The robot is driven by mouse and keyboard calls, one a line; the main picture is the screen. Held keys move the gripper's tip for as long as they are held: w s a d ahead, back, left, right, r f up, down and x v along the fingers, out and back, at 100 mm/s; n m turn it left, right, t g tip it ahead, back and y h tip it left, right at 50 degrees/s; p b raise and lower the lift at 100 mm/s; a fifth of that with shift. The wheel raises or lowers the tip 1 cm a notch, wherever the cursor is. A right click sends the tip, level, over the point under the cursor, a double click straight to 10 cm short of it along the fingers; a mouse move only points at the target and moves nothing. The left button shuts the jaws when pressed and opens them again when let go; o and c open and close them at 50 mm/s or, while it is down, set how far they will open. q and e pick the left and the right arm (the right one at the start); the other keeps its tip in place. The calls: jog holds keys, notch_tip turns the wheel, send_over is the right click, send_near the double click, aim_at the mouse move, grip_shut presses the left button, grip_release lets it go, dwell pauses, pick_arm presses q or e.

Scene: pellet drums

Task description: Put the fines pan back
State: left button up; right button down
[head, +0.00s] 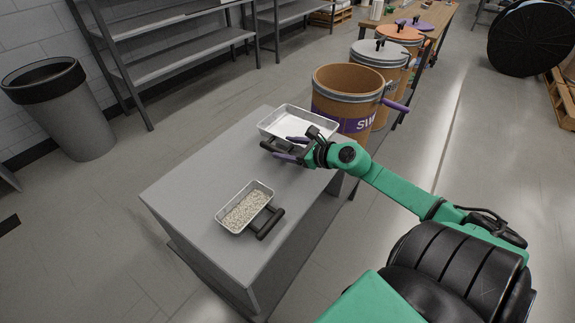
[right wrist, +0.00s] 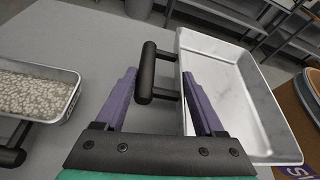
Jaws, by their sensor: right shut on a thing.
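A larger, shallow metal pan (head: 292,123), which I take to be the fines pan, is at the far end of the grey table. It looks empty, with a pale inside, and shows at right in the right wrist view (right wrist: 232,95). My right gripper (head: 284,148) has its purple fingers on both sides of this pan's black handle (right wrist: 148,74) and is shut on it. Whether the pan touches the table is hard to tell. A smaller metal pan (head: 233,228) of pale pellets sits nearer on the table, its black handle facing right. My left gripper is not in view.
The grey table (head: 185,185) is bare between and left of the pans. An open brown drum (head: 330,103) with a purple band stands just beyond the larger pan, with lidded drums (head: 380,54) behind it. A grey bin (head: 70,115) and metal shelves (head: 165,25) are at the left.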

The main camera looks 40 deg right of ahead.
aim_at(287, 172)
notch_tip(287, 172, down, 6)
jog(key=shift+b, duration=0.75)
jog(key=shift+f, duration=0.2)
grip_release()
jog(key=shift+r, duration=0.15)
jog(key=shift+s, duration=0.15)
jog(key=v, duration=1.2)
jog(key=shift+r, duration=0.1)
